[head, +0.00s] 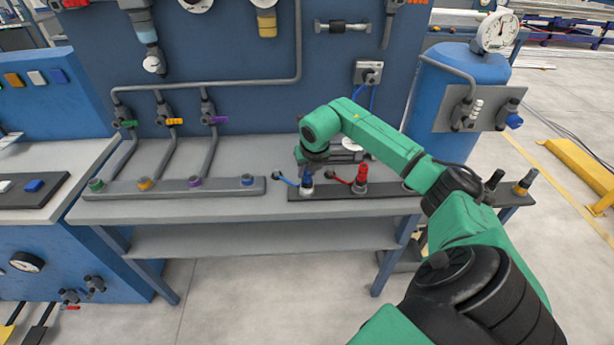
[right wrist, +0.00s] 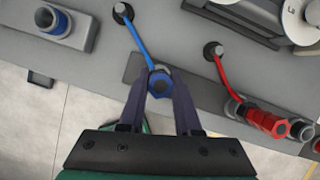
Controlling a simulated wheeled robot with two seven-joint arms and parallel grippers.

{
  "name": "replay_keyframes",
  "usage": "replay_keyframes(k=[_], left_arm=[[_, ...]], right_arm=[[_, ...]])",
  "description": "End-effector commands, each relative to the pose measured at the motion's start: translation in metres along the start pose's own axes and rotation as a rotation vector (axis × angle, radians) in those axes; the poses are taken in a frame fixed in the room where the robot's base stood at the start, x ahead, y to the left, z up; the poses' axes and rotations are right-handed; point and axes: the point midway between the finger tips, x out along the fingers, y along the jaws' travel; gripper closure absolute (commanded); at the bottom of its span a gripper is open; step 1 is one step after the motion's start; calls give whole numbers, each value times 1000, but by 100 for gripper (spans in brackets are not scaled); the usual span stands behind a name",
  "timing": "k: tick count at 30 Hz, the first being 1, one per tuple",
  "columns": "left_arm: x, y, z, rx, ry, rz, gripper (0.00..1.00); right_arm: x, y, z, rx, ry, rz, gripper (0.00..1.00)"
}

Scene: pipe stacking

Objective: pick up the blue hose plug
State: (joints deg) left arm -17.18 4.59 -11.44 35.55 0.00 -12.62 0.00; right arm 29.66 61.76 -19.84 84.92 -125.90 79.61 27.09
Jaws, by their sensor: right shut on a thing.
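The blue hose plug (right wrist: 160,84) is between the fingertips of my right gripper (right wrist: 161,92) in the right wrist view, and the fingers are shut on it. A blue hose runs from the plug to a dark round mount on the bench. In the head view my right gripper (head: 307,180) is low over the black strip, and the blue hose (head: 288,181) shows to its left. The plug is mostly hidden there by the gripper. I cannot tell whether the plug is seated or lifted. My left gripper does not show.
A red plug (head: 361,176) with a red hose stands right of my gripper on the black strip (head: 385,190). A grey rail (head: 220,186) with several coloured fittings lies on the bench to the left. A blue tank (head: 447,100) stands to the right. The bench front is clear.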

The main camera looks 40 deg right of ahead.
Motion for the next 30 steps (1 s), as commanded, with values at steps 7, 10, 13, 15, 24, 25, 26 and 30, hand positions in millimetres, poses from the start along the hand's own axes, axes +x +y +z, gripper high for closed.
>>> replay_keyframes(k=[7, 10, 13, 15, 24, 25, 26, 30], left_arm=[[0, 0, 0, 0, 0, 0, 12], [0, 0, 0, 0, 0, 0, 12], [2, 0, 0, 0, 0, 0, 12], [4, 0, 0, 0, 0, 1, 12], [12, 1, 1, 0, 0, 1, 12], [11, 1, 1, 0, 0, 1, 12], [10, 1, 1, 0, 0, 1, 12], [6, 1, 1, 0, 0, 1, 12]], right_arm=[[0, 0, 0, 0, -1, 1, 100], [-2, 0, 1, 0, -2, 1, 100], [-8, 0, 5, 1, -5, 2, 100], [-17, 0, 9, 0, -6, 2, 100], [-109, 1, 47, 2, -11, 5, 100], [-120, 1, 51, 2, -11, 5, 100], [-130, 1, 55, 2, -9, 5, 100], [-166, 1, 69, 0, -5, 4, 100]])
